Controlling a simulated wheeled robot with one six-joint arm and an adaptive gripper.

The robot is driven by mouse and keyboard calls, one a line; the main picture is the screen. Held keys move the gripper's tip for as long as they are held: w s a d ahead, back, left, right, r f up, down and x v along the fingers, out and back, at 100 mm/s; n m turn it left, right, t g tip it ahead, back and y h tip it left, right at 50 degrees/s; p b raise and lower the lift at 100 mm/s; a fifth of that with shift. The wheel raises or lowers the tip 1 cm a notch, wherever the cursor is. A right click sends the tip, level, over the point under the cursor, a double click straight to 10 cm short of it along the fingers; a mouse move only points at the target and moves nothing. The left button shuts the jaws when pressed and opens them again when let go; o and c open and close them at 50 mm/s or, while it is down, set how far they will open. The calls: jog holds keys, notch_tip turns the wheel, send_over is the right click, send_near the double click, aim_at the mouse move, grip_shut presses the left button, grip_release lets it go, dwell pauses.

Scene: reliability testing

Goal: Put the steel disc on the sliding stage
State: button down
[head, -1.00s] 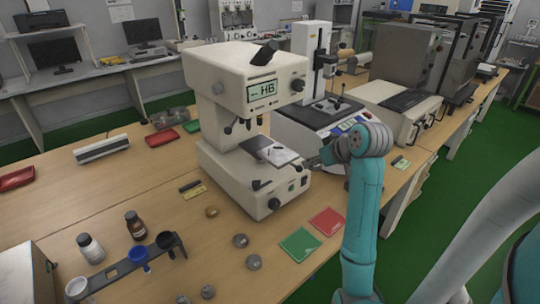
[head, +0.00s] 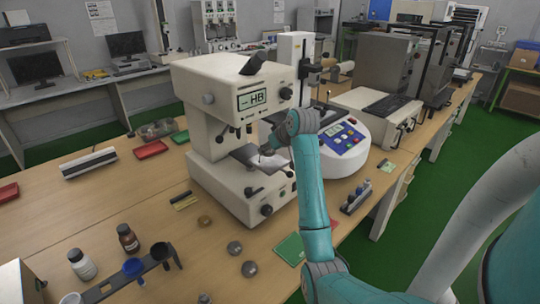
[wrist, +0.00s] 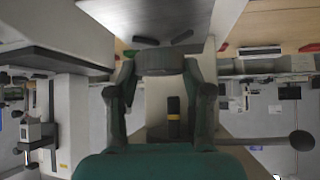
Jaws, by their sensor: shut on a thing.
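The hardness tester (head: 225,95) with an HB display stands on the bench. Its stage (head: 246,154) is a dark plate with a lighter part, under the lens turret. My gripper (head: 265,150) is at the right side of this stage, below the tester head. In the wrist view my gripper (wrist: 160,72) is shut on a grey round piece, which looks like the steel disc (wrist: 160,62), between its fingertips. The head view does not show the held disc clearly, and I cannot tell whether it touches the stage.
Loose grey discs (head: 234,248) and a brass-coloured disc (head: 204,220) lie on the bench in front. A green card (head: 290,249) lies beside my arm. A second instrument (head: 340,145) stands close on the right.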

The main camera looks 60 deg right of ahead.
aim_at(273, 153)
jog(key=shift+f, duration=1.35)
jog(key=shift+f, duration=0.15)
jog(key=shift+c, duration=2.3)
grip_release()
jog(key=shift+r, duration=0.2)
jog(key=v, duration=1.2)
jog(key=shift+f, duration=0.1)
